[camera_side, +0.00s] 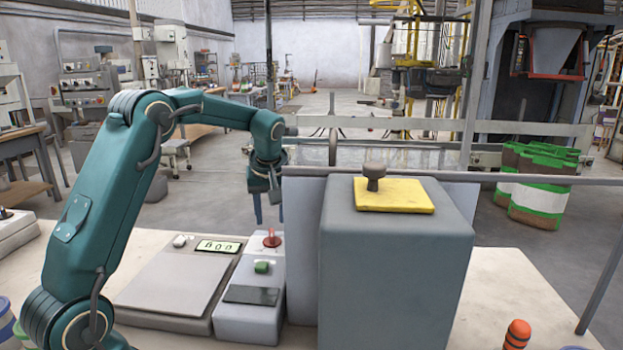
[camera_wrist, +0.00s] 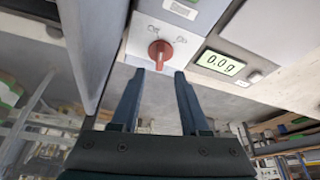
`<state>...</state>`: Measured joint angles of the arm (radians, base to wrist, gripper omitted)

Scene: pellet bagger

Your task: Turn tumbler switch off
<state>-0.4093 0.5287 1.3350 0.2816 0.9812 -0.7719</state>
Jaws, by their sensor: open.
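The tumbler switch, a red knob, sits on the grey control box (camera_side: 246,322) in the side view (camera_side: 271,240). In the wrist view the red knob (camera_wrist: 160,52) is between two small markings on the pale panel, which are too small to read. My gripper (camera_side: 269,214) is open and empty, pointing down above the knob in the side view. In the wrist view my gripper's fingertips (camera_wrist: 160,75) are spread to either side, with the knob just beyond them and apart from both. A green button (camera_side: 261,267) is on the same control box.
A scale (camera_side: 175,285) with a display (camera_wrist: 220,63) reading 0.0 g stands left of the control box. A large grey housing (camera_side: 395,270) with a yellow plate (camera_side: 390,203) and dark knob stands close on the right. An orange-striped object (camera_side: 517,334) is at front right.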

